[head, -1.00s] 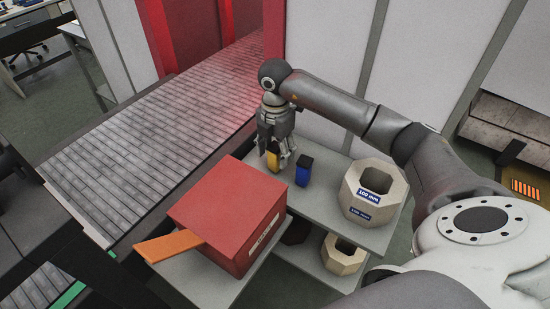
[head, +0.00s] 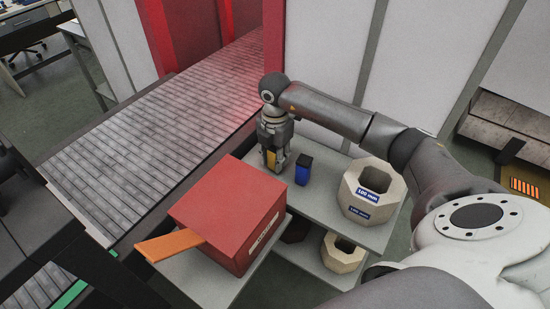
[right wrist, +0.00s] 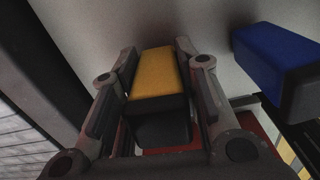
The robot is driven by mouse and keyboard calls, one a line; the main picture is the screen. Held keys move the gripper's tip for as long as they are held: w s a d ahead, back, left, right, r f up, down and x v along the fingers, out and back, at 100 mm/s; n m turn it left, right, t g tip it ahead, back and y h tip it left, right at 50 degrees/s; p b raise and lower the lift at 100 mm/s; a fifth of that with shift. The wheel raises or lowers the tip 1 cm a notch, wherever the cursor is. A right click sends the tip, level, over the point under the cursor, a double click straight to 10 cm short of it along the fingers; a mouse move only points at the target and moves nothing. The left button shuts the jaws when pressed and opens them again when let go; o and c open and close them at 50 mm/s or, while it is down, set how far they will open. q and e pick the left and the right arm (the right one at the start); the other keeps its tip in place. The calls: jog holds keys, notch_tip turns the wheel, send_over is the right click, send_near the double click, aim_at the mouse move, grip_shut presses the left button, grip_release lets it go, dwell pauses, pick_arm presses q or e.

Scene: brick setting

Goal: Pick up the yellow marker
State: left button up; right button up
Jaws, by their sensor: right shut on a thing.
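The yellow marker (head: 271,157) is a blocky piece with a yellow body and a black end. It stands at the back of the grey shelf top (head: 322,206). My right gripper (head: 274,163) is shut on it, with a finger on each side. In the right wrist view the marker (right wrist: 156,75) sits between the two fingers (right wrist: 155,105), its black end toward the camera. I cannot tell whether its far end touches the shelf. My left gripper is not in view.
A blue marker (head: 302,175) with a black top stands just right of my right gripper; it also shows in the right wrist view (right wrist: 275,70). A red box (head: 225,210) with an orange flap is in front. An octagonal block (head: 372,190) stands right. A roller conveyor (head: 150,140) runs left.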

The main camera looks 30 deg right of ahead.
notch_tip(320, 180, up, 10)
jog(key=shift+r+b, duration=0.1)
jog(key=shift+b, duration=0.45)
